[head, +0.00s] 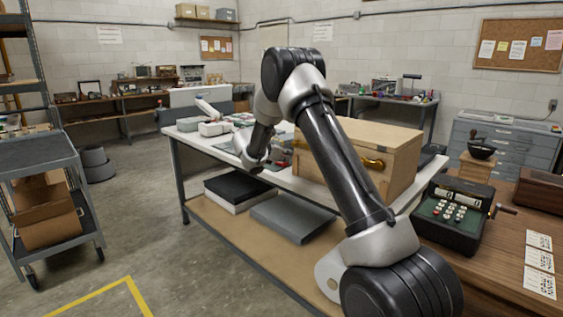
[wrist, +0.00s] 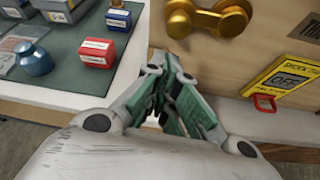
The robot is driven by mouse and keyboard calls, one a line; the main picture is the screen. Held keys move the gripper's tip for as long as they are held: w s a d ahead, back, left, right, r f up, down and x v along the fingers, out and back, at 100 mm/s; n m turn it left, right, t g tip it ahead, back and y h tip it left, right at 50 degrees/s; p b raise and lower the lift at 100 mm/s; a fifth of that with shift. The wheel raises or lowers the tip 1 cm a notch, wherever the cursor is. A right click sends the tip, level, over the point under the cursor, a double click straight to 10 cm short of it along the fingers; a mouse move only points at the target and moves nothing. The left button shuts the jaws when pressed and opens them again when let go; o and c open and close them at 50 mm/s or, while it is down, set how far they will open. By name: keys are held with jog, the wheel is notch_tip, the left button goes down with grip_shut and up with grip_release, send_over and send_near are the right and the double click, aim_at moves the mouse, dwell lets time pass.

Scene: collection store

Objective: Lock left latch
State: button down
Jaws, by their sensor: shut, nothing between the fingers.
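A light wooden case (head: 400,150) stands on the white-topped bench. In the wrist view, its front (wrist: 270,55) fills the upper right, with a brass latch (wrist: 208,18) near its left edge. I cannot tell whether that latch is locked. Another brass latch (head: 372,163) shows on the case front in the head view, right of my arm. My gripper (wrist: 170,72) is shut and empty, below and left of the near latch and apart from it. My arm hides part of the case in the head view.
A yellow label (wrist: 287,75) and a red tag (wrist: 264,103) are on the case's lower front. An adding machine (head: 455,210) stands on the wooden table at right.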

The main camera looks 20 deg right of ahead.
jog(key=shift+d+r, duration=0.2)
jog(key=shift+r, duration=0.35)
